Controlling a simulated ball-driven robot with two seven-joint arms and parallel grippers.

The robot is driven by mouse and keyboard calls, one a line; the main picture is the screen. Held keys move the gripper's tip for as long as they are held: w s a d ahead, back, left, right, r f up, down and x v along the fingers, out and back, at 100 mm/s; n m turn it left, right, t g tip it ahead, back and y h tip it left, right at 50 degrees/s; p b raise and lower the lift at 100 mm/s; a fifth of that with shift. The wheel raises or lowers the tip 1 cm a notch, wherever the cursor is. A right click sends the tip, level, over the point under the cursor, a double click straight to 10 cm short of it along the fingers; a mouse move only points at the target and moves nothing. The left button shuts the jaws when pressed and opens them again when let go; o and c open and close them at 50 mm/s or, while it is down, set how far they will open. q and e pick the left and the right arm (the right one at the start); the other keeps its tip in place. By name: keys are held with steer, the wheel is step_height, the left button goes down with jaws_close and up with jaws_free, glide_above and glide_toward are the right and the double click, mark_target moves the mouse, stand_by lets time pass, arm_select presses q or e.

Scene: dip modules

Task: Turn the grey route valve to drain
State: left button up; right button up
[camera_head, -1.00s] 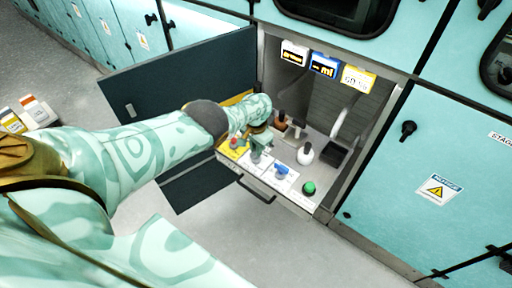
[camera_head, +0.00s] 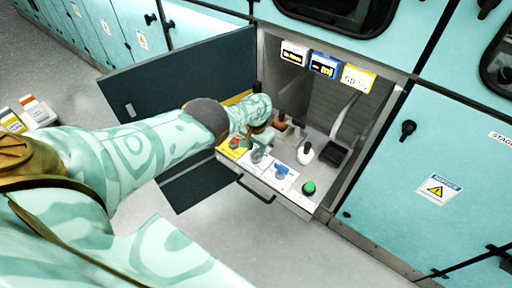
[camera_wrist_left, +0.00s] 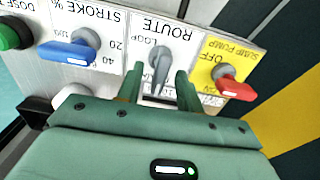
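My left gripper (camera_wrist_left: 157,88) is open, with one green finger on each side of the grey lever and gaps visible between. Whether its fingers touch the lever lower down cannot be told. In the head view the grey valve (camera_head: 257,155) shows just below my left gripper (camera_head: 264,142), partly hidden by it. The drain marking is not readable. My right gripper is not in view.
Beside the valve are a red sump pump lever (camera_wrist_left: 236,88) on a yellow label and a blue stroke lever (camera_wrist_left: 70,52). A green dose knob (camera_head: 308,188) sits farther right. A white-topped bottle (camera_head: 305,153) stands behind the panel. The dark cabinet door (camera_head: 180,75) is open.

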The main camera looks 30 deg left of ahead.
mark_target(256, 150)
arm_select(q)
steer(key=shift+r, duration=0.1)
step_height(256, 150, up, 16)
steer(key=p, duration=1.2)
steer(key=shift+p, duration=0.3)
